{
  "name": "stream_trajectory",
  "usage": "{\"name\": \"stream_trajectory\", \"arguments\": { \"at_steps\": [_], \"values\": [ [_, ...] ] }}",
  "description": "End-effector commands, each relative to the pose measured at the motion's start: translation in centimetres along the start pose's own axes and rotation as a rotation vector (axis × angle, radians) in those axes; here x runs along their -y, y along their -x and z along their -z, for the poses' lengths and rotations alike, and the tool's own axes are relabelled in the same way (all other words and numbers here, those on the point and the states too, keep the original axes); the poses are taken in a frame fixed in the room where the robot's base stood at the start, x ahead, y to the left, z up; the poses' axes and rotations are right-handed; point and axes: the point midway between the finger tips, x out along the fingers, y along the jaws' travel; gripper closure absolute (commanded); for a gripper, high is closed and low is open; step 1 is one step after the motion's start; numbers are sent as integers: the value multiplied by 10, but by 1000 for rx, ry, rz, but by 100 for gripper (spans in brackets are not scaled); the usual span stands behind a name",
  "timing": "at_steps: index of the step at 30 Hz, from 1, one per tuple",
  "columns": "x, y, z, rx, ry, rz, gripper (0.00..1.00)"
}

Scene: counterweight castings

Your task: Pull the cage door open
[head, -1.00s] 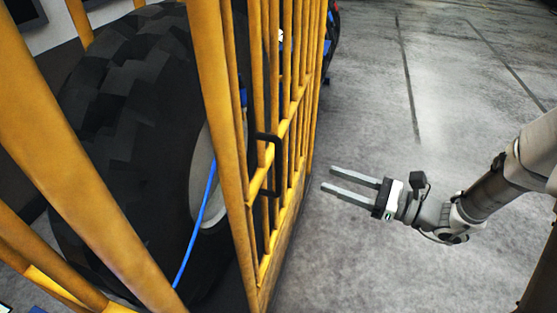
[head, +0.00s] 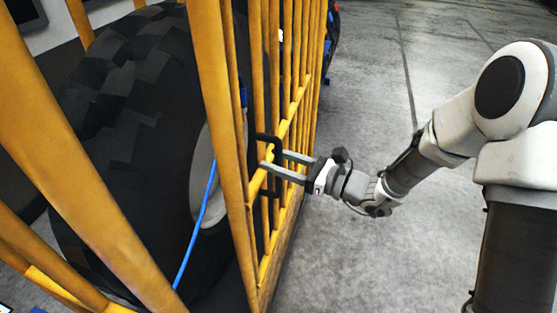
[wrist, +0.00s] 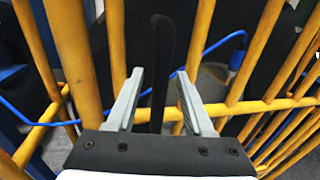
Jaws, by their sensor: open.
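The cage door is a frame of yellow bars (head: 221,120), standing left of my arm in the head view; it looks shut. Its black handle (head: 265,141) is a bracket shape fixed to the bars. My gripper (head: 272,160) is open at the handle, its fingers pointing left toward the bars. In the wrist view the handle (wrist: 158,75) runs upright between my two open fingers (wrist: 155,85), with a gap on each side. I cannot tell whether the fingertips touch the bars.
A big black tire (head: 125,130) with a grey hub stands inside the cage. A blue hose (head: 196,222) hangs in front of it. The grey concrete floor (head: 365,70) right of the cage is clear around my arm.

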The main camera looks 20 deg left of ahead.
Motion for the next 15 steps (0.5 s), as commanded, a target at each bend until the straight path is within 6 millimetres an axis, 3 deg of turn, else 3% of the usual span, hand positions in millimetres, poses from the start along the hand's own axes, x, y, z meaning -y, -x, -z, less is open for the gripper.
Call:
{"name": "stream_trajectory", "arguments": {
  "at_steps": [3,11,15],
  "values": [
    [0,0,0,0,0,0,50],
    [0,0,0,0,0,0,97],
    [0,0,0,0,0,-1,100]
  ]
}}
